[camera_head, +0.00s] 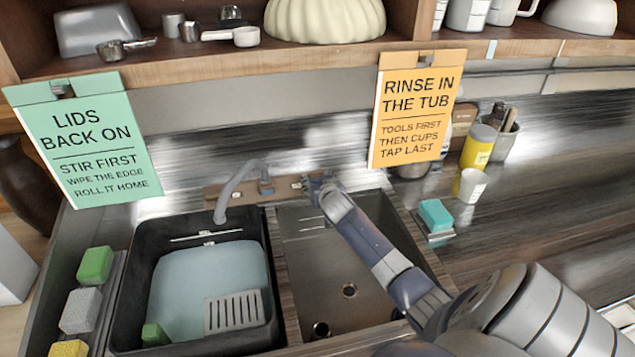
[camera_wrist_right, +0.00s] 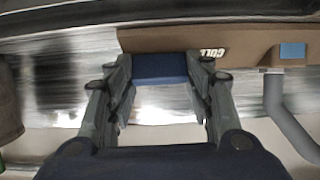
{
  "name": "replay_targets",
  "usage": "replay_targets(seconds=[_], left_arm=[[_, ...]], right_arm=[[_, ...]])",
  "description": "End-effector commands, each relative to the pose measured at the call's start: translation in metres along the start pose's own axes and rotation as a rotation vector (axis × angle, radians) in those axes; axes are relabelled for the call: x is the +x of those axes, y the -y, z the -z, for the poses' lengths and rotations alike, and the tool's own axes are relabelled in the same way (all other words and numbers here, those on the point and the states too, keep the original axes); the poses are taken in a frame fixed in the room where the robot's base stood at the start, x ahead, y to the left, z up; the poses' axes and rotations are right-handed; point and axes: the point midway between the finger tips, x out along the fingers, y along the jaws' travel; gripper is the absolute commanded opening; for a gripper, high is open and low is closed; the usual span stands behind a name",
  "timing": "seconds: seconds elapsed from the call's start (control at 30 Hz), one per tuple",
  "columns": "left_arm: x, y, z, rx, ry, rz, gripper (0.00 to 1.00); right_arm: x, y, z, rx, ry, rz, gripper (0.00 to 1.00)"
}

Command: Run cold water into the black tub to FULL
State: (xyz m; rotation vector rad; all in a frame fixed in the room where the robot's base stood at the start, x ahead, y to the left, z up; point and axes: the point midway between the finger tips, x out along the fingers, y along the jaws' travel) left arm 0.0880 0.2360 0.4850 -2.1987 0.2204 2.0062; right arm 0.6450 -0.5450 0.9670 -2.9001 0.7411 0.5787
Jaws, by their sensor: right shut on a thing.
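The black tub (camera_head: 128,290) stands in the left sink basin and holds pale blue water (camera_head: 205,275). A white mark (camera_head: 205,237) shows on its inner back wall, above the water; its lettering is too small to read. The grey spout (camera_head: 235,185) curves over the tub's back edge, and I see no clear stream from it. My right gripper (camera_head: 316,186) is at the wooden tap board (camera_head: 215,192). In the right wrist view its fingers (camera_wrist_right: 160,85) are shut on a blue tap handle (camera_wrist_right: 160,66), beside a partly hidden "COLD" label (camera_wrist_right: 213,53). My left gripper is not in view.
A slotted grey piece (camera_head: 233,312) and a green block (camera_head: 154,334) are in the tub. The right basin (camera_head: 330,270) is bare under my arm. Sponges (camera_head: 80,310) line the left edge. A teal sponge (camera_head: 435,214) and cup (camera_head: 472,185) stand right. Signs hang above.

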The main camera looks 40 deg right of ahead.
Motion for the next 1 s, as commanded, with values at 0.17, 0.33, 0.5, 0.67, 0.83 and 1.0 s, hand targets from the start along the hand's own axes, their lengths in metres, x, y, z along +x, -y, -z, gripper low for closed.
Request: replay_targets(seconds=[0.17, 0.33, 0.5, 0.67, 0.83, 1.0], left_arm=[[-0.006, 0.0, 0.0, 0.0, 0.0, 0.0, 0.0], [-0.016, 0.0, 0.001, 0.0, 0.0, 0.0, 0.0], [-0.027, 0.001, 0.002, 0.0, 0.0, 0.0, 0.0], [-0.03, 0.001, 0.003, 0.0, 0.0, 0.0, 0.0], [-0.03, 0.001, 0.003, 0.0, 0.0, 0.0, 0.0], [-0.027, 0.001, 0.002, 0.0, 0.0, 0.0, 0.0]], right_arm=[[-0.001, -0.001, 0.002, -0.036, 0.0, 0.021, 0.24], [-0.001, -0.003, 0.004, -0.118, 0.0, 0.068, 0.24], [-0.001, -0.005, 0.004, -0.239, 0.001, 0.139, 0.24], [0.0, -0.005, 0.003, -0.345, 0.0, 0.202, 0.24], [0.001, -0.005, 0.002, -0.43, -0.001, 0.254, 0.24], [0.001, -0.005, 0.002, -0.498, -0.002, 0.295, 0.24]])
